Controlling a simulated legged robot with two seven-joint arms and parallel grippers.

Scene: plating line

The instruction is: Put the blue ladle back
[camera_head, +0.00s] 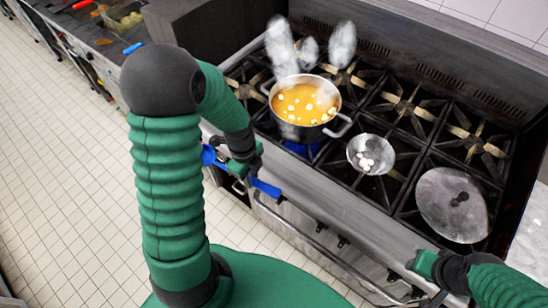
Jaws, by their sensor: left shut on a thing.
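My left gripper (244,170) is in front of the stove's front edge, left of and below the pot. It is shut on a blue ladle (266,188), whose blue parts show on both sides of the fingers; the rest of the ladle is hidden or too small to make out. A steel pot (291,131) of orange soup with white pieces steams on a burner. My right gripper (424,266) is at the lower right by the stove's front edge; I cannot tell whether its fingers are open.
The stove (385,207) also holds a small metal bowl (371,154) with white pieces and a round lid (451,205). A counter (88,32) with food containers and a blue item (133,48) is at upper left. The tiled floor (67,190) at left is clear.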

